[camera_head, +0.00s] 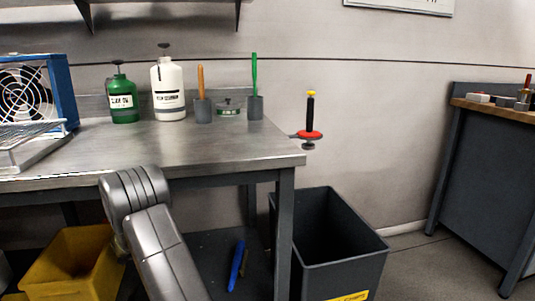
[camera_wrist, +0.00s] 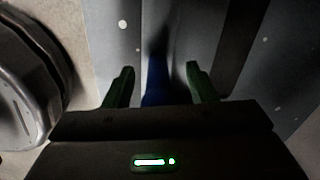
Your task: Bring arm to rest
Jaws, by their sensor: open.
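My arm (camera_head: 150,225) shows in the head view as grey links in front of the metal workbench (camera_head: 200,150), bent at a joint near the bench's front edge. The end of the arm is out of sight there. In the wrist view my gripper (camera_wrist: 159,72) is open, with two dark green fingers apart. A blue object (camera_wrist: 157,80) shows in the gap between the fingers; I cannot tell how far beyond them it lies. A blue tool (camera_head: 237,264) lies on the bench's lower shelf in the head view.
A dark open bin (camera_head: 345,262) stands right of the bench, and a yellow bin (camera_head: 75,262) is at lower left. A green bottle (camera_head: 122,100), a white bottle (camera_head: 168,90) and cups with tools stand at the back of the bench. Another bench (camera_head: 475,150) is at right.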

